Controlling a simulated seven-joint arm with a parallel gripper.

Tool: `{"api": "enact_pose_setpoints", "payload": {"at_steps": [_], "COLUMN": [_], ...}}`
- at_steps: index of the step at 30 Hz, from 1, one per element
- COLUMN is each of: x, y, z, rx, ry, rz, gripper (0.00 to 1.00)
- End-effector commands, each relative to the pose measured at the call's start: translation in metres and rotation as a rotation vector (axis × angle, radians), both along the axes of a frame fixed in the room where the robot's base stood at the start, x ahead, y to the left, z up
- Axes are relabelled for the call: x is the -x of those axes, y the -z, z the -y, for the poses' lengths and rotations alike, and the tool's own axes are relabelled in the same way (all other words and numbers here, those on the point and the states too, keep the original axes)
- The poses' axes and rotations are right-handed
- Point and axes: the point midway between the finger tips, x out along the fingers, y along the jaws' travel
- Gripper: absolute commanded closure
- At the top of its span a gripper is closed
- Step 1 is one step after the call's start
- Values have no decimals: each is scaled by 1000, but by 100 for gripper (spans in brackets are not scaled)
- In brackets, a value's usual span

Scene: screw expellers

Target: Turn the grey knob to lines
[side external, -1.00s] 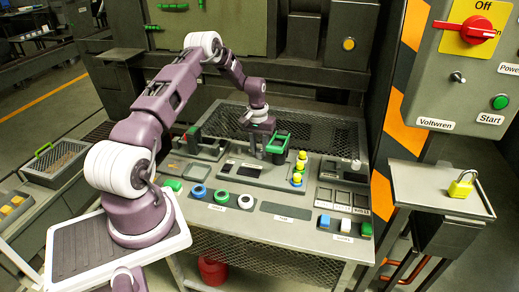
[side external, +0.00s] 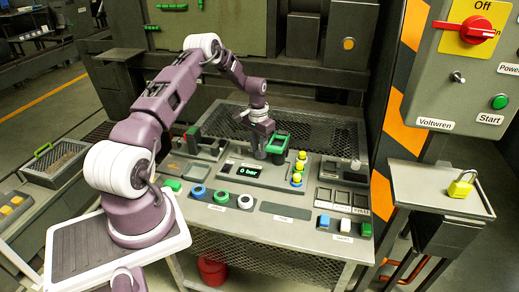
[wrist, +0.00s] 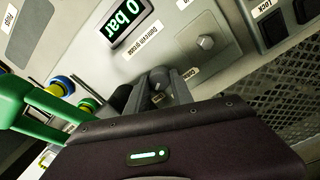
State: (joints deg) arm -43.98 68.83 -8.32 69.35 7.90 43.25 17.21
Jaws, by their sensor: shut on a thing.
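My gripper (side external: 262,150) is low over the middle of the control panel, behind the lit display. In the wrist view its fingers (wrist: 157,92) point down at the panel and are closed around a small grey part, which looks like the grey knob (wrist: 158,78). Most of the knob is hidden between the fingers, and I cannot tell which way it points. The display (side external: 243,171) reads "0 bar"; it also shows in the wrist view (wrist: 126,21). The lines for the knob cannot be made out.
A green handle-like frame (side external: 279,141) is close beside my gripper. Yellow and blue knobs (side external: 300,166) stand to its right. Several ring-shaped knobs (side external: 221,196) line the front edge.

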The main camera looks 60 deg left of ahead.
Motion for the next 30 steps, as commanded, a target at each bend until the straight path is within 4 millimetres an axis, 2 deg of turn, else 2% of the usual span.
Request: {"api": "enact_pose_setpoints", "payload": {"at_steps": [6,7,10,20,27,30], "x": [2,2,2,0,1,2], "y": [0,0,0,-3,-50,-64], "z": [1,1,1,0,-2,-3], "rx": [4,4,3,1,-1,0], "ry": [1,1,0,0,0,0], "rz": [-6,-6,-5,-2,-1,-2], "gripper": [100,70,51,50,50,50]}}
